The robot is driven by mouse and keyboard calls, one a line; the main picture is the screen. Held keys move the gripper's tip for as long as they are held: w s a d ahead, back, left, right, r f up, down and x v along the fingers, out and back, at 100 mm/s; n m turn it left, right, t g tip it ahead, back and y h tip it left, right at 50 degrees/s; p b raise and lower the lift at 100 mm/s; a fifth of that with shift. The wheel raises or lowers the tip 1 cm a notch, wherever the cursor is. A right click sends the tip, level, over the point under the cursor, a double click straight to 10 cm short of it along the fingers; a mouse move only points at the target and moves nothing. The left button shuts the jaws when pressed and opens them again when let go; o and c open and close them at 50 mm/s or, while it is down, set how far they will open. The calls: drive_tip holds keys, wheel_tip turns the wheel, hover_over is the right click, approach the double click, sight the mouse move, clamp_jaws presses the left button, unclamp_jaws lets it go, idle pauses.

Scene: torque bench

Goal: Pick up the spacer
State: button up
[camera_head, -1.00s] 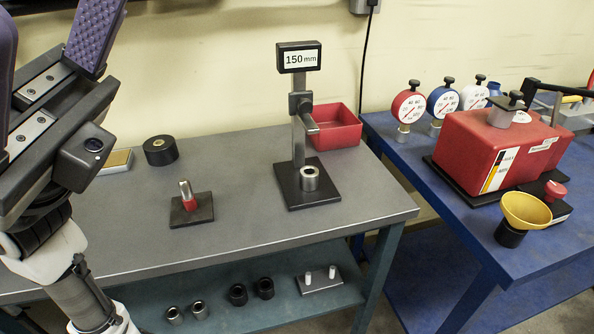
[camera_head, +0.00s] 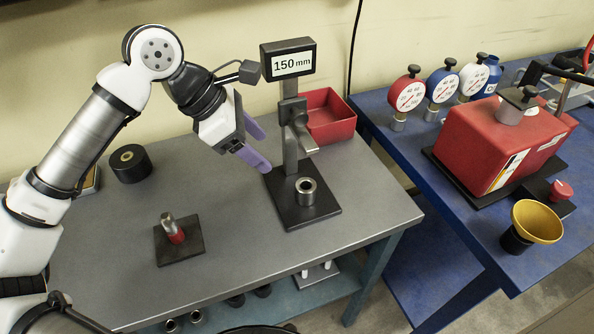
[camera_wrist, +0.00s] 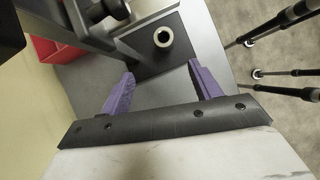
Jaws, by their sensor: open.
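The spacer (camera_head: 306,191) is a short silver metal ring standing upright on the black base plate (camera_head: 322,212) of the height gauge, which reads 150 mm. In the wrist view the spacer (camera_wrist: 163,37) shows as a pale ring with a dark hole, beyond and between my fingertips. My gripper (camera_head: 262,148) has purple fingers, open and empty, to the left of the gauge post and above the bench. In the wrist view my gripper (camera_wrist: 160,72) has its fingers spread wide, with the spacer apart from both.
The gauge post (camera_head: 290,140) and its arm (camera_head: 303,140) stand close by the spacer. A red bin (camera_head: 330,125) sits behind. A black roll (camera_head: 130,164) and a red-banded pin on a plate (camera_head: 172,230) are left. The bench front is clear.

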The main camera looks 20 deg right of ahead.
sight(303, 185)
drive_tip(key=x, duration=0.2)
drive_tip(key=p+x, duration=0.1)
drive_tip(key=x, duration=0.2)
drive_tip(key=p+x, duration=0.1)
drive_tip(key=x, duration=0.2)
drive_tip(key=shift+s, duration=0.25)
drive_tip(key=p+x, duration=0.2)
drive_tip(key=x, duration=0.1)
drive_tip(key=p+x, duration=0.1)
drive_tip(key=x, duration=0.1)
drive_tip(key=shift+s+d+r, duration=0.15)
drive_tip(key=shift+s+r, duration=0.05)
drive_tip(key=shift+s, duration=0.15)
drive_tip(key=shift+d+f, duration=0.1)
drive_tip(key=shift+f, duration=0.25)
drive_tip(key=shift+c, duration=0.4)
clamp_jaws()
drive_tip(key=shift+r+b, duration=0.15)
drive_tip(key=shift+b, duration=0.55)
